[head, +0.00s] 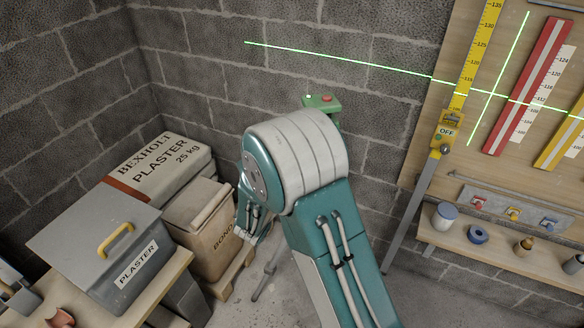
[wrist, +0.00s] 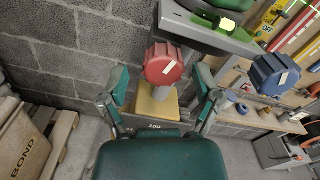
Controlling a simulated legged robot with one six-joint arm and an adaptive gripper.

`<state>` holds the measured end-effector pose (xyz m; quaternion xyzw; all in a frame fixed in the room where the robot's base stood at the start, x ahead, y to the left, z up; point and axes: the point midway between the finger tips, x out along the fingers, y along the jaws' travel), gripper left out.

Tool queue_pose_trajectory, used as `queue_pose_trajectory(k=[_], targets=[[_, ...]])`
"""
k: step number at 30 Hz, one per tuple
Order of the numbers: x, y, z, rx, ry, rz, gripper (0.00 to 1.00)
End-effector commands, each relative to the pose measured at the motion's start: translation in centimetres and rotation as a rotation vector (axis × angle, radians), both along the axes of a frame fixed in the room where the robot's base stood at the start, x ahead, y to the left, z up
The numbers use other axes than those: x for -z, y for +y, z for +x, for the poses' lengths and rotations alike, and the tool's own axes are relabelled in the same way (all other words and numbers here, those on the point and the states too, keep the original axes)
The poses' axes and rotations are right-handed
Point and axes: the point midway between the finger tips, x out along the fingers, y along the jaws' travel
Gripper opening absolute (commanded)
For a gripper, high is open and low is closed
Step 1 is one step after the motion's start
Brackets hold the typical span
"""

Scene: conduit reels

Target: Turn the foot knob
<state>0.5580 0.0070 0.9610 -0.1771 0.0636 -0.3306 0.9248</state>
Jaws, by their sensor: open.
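In the wrist view a grey plate (wrist: 205,35) under the green body carries a red ribbed knob (wrist: 164,64) and a blue ribbed knob (wrist: 274,74), each with a white mark. A yellow block (wrist: 157,105) shows beyond the red knob. My gripper (wrist: 162,84) is open, with one finger left and one right of the red knob, apart from it. The blue knob is outside the fingers, to the right.
A grey block wall (head: 200,60) stands behind. A board with coloured rulers (head: 530,85) and a shelf (head: 500,235) are at right. A grey plaster box (head: 75,235) and bags (head: 160,165) are at left. Green laser lines cross the wall and board.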

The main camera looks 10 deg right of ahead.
Motion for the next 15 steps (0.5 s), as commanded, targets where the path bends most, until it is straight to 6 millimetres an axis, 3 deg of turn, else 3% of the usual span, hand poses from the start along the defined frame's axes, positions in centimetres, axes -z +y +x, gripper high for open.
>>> queue_pose_trajectory(k=[9, 15], targets=[[0.1, 4.6, -5.0, -0.008, 0.001, -0.002, 0.82], [0.1, 6.3, -7.1, -0.005, 0.0, 0.0, 0.82]])
